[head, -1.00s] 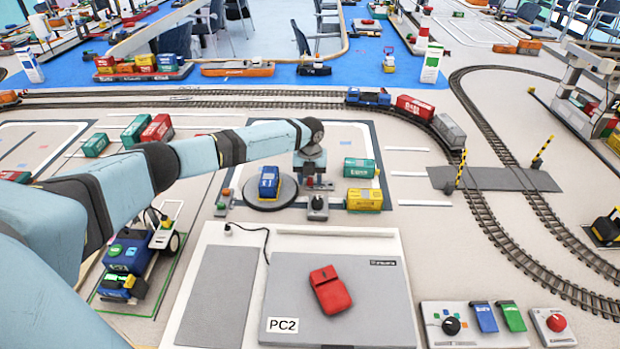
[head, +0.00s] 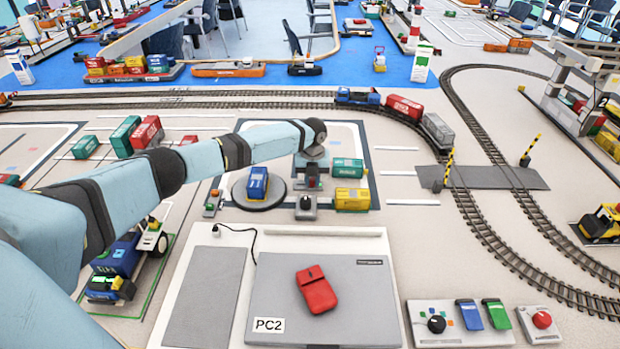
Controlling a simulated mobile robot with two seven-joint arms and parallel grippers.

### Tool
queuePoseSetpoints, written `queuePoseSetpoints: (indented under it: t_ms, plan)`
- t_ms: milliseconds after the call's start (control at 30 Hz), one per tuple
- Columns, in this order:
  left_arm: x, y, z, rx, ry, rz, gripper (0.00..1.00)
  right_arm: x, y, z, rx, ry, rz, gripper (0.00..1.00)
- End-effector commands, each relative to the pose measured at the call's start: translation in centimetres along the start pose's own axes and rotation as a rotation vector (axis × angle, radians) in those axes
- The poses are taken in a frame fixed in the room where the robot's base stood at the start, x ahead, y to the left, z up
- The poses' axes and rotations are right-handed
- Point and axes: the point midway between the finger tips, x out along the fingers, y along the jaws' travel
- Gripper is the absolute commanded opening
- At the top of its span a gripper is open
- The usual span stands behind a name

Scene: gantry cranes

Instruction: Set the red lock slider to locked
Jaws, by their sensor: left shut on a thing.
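My left arm reaches in from the left. Its gripper (head: 312,176) points down behind the black-knob box, between the round turntable and the green container. A small red piece (head: 312,185), apparently the red lock slider, shows at its fingertips. The gripper is shut on it. The fingers and wrist hide most of the slider and its base, so its lock marking cannot be read. My right gripper is not in view.
A turntable (head: 272,202) bearing a blue container stands left of the gripper. Green (head: 347,168) and yellow (head: 352,199) containers stand close on its right. The black-knob box (head: 306,208) is in front. A laptop (head: 350,290) lies nearer me.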

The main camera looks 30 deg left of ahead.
Motion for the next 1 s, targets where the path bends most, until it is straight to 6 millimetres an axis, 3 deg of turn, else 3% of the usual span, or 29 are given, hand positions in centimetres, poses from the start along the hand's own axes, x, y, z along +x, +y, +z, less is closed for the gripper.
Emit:
queuePoseSetpoints:
  t_ms: [67, 100, 200, 567, 767, 1000]
  plan:
    - [-0.2, -0.4, 0.0, 0.003, -0.002, -0.007, 0.0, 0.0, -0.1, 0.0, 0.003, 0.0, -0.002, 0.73]
    - [-0.2, -0.4, 0.0, 0.003, -0.002, -0.007, 0.25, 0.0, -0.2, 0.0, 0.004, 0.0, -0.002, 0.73]
    - [-0.1, -0.3, 0.0, 0.003, -0.002, -0.006, 0.45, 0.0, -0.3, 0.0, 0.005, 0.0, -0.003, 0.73]
    - [-0.7, -0.2, 0.0, 0.002, -0.001, -0.004, 0.45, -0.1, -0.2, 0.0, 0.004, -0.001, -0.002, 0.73]
    - [-4.2, -0.2, 0.0, 0.003, -0.003, -0.005, 0.45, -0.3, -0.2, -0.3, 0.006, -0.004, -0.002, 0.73]
    - [-9.7, -0.3, 0.0, 0.004, -0.003, -0.006, 0.45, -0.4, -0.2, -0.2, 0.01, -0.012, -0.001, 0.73]
